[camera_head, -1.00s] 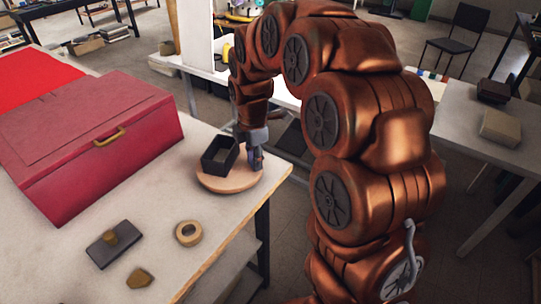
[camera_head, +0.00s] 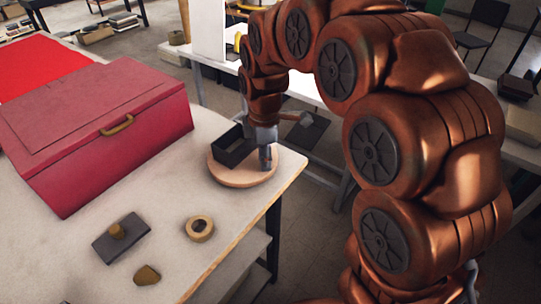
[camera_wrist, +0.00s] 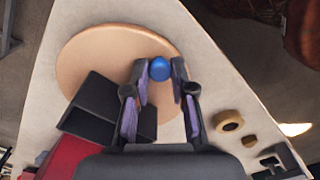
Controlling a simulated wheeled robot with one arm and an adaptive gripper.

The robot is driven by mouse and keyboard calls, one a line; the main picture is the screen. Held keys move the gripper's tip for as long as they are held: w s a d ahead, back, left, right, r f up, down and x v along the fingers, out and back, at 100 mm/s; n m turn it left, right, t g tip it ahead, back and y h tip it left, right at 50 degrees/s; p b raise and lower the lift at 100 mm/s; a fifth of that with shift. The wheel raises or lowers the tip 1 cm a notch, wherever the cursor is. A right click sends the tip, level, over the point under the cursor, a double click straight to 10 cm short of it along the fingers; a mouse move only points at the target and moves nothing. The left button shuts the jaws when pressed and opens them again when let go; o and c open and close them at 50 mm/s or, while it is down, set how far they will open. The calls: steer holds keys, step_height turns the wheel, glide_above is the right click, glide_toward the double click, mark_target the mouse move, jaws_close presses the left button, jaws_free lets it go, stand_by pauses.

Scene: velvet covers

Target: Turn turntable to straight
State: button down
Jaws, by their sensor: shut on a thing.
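The turntable (camera_head: 243,182) is a round, pale wooden disc near the right corner of the table; it also shows in the wrist view (camera_wrist: 88,58). An open black box (camera_head: 235,154) sits on it at a slant to the table edges; its dark walls show in the wrist view (camera_wrist: 92,103). A blue round knob (camera_wrist: 160,68) stands near the disc's rim. My gripper (camera_head: 266,163) is over the rim, right of the box, with its fingers closed around the knob in the wrist view (camera_wrist: 160,80). The fingers hide the knob in the head view.
A large red case (camera_head: 95,140) with a brass handle stands left of the turntable. A black block with a knob (camera_head: 120,238), a tape roll (camera_head: 199,228) and a small brown piece (camera_head: 147,275) lie in front. The table edge is close on the right.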

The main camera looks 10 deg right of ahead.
stand_by(0.4)
steer(key=c, duration=1)
jaws_free()
steer(key=shift+r, duration=0.1)
step_height(320, 180, up, 12)
steer(key=shift+f, duration=0.1)
steer(key=s+d+f+m, duration=0.1)
steer(key=s+m, duration=0.1)
steer(key=s, duration=0.2)
steer(key=s+d+f+m, duration=0.1)
steer(key=s+d+m, duration=0.1)
steer(key=s, duration=0.3)
steer(key=s+d+f+m+p, duration=0.1)
steer(key=s+m, duration=0.3)
steer(key=shift+s+d+f+g, duration=0.1)
steer(key=shift+s+d+g, duration=0.2)
steer(key=shift+s+g, duration=0.1)
steer(key=s+d+f+m, duration=0.1)
steer(key=s+f+m, duration=0.1)
steer(key=s, duration=0.3)
steer(key=s+f+m, duration=0.2)
steer(key=s+m, duration=0.2)
steer(key=s, duration=0.1)
steer(key=s+d+f+m+g+p, duration=0.1)
steer(key=s+f+m, duration=0.1)
steer(key=s, duration=0.3)
steer(key=shift+s+d+f+m, duration=0.2)
steer(key=shift+d+f+m, duration=0.15)
steer(key=shift+m, duration=0.25)
